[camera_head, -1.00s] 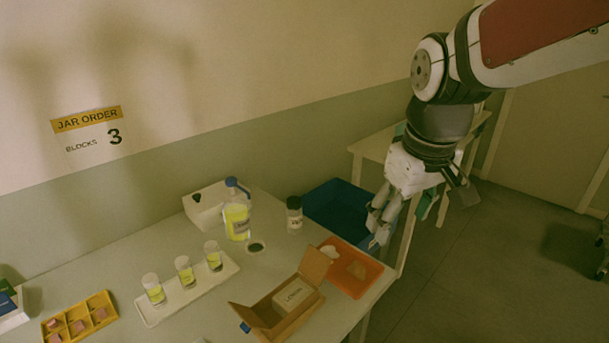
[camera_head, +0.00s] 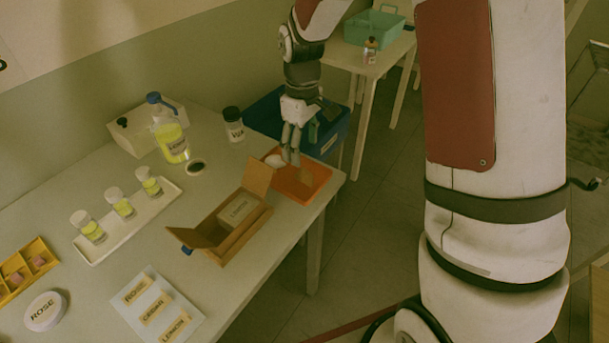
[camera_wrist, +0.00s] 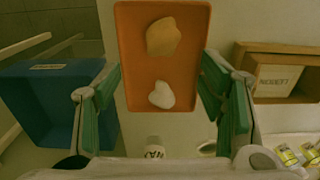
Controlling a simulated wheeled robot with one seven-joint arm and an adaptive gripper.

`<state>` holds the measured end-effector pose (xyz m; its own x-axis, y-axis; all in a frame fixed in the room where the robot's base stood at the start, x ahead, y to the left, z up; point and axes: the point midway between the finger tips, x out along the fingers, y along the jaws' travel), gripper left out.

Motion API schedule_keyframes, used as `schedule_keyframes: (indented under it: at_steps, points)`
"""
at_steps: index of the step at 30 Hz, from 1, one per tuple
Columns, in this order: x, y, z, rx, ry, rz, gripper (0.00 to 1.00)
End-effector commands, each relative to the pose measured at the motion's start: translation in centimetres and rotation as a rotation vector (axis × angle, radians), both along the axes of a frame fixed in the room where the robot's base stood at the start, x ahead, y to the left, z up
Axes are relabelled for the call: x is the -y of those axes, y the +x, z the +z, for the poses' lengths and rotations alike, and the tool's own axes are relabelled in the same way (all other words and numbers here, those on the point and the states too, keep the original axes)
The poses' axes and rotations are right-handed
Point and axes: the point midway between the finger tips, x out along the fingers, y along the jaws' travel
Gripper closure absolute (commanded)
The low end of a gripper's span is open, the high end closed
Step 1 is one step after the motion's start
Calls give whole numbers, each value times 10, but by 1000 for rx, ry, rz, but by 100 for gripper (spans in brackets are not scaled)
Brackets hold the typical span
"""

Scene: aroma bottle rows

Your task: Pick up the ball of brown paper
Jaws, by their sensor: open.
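The ball of brown paper (camera_wrist: 163,37) is a tan, crumpled lump in the orange tray (camera_wrist: 132,80). In the wrist view it lies toward the tray's far end, above a smaller pale lump (camera_wrist: 161,95). My gripper (camera_wrist: 161,78) is open and empty, with its green-padded fingers spread to either side of the tray. In the head view my gripper (camera_head: 291,158) points down over the orange tray (camera_head: 318,180) at the table's right end. There, the brown paper is hard to make out beside my fingers.
A blue bin (camera_head: 335,137) stands behind the tray. An open cardboard box (camera_head: 262,180) labelled LEMON sits left of it. A black-capped jar (camera_head: 233,124), a yellow bottle (camera_head: 172,140) and a white tray of small jars (camera_head: 120,225) stand farther left.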

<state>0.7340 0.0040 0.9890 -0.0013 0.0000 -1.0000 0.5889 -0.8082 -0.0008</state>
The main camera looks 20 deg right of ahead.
Motion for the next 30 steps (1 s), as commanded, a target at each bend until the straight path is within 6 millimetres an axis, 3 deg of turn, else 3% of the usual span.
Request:
schedule_keyframes:
  at_steps: [3,11,21,30]
  points:
    - [0,-1,-20,-2,0,0,37]
    - [1,-2,-38,-1,-1,-1,37]
    - [3,-11,-81,0,0,-1,37]
    - [4,-10,-86,1,0,-1,37]
